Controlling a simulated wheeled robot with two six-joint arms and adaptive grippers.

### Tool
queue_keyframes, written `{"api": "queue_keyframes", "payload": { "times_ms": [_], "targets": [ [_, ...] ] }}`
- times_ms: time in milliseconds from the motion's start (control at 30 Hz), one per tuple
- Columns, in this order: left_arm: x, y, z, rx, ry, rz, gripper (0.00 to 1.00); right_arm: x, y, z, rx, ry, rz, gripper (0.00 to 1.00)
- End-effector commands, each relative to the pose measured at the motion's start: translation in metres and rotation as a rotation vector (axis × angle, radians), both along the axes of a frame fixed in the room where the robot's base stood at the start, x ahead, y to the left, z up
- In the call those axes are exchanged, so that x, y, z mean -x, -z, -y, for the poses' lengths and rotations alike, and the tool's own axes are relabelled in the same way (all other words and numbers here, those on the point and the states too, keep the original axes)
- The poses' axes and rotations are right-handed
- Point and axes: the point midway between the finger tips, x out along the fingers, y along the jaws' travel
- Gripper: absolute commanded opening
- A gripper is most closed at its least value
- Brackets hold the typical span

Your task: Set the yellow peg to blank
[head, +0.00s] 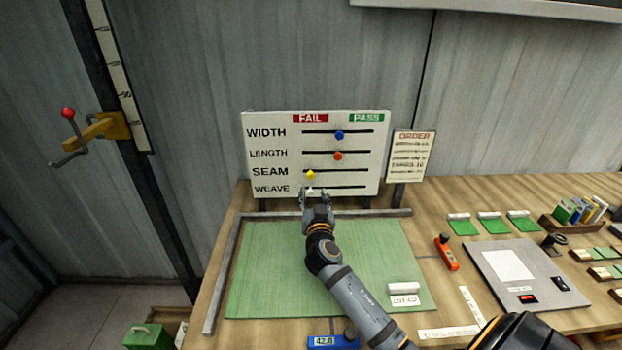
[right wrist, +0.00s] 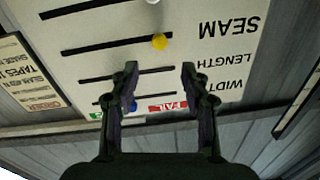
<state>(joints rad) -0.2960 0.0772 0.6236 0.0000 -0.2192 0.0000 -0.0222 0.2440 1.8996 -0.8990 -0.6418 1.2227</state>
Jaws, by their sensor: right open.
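The white board (head: 263,162) has rows WIDTH, LENGTH, SEAM and WEAVE, each with a dark slot, under a red FAIL label and a green PASS label. The yellow peg (head: 310,174) is at the left, FAIL end of the SEAM slot; it also shows in the right wrist view (right wrist: 160,41). My right gripper (head: 317,196) is open and empty, in front of the board's lower edge. In the upside-down right wrist view, the yellow peg appears just beyond the gap between its fingertips (right wrist: 160,68), apart from both. My left gripper is not in view.
The blue peg (head: 339,134) and orange peg (head: 338,156) are mid-slot; the white peg (head: 309,189) is at the left of WEAVE, just below the yellow one. An order sign (head: 409,156) stands right of the board. A green mat (head: 265,265) lies in front, mostly clear.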

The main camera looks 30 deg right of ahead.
Motion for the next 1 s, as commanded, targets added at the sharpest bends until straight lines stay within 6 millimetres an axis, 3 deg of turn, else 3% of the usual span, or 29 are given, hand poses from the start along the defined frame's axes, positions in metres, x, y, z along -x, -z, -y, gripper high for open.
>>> {"api": "queue_keyframes", "payload": {
  "times_ms": [200, 400, 567, 800, 1000],
  "targets": [
    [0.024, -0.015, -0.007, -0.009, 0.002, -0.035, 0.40, -0.041, -0.005, 0.023, 0.001, 0.003, -0.001, 0.46],
    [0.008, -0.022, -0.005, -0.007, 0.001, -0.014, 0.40, -0.071, -0.003, 0.040, 0.000, 0.002, -0.002, 0.46],
    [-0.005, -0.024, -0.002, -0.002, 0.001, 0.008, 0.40, -0.080, -0.001, 0.045, 0.000, 0.002, -0.002, 0.46],
    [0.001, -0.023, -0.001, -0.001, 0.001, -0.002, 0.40, -0.081, 0.000, 0.045, -0.001, 0.002, -0.002, 0.46],
    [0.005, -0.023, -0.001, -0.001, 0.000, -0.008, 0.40, -0.081, -0.001, 0.045, -0.001, 0.002, -0.002, 0.21]
  ]
}}
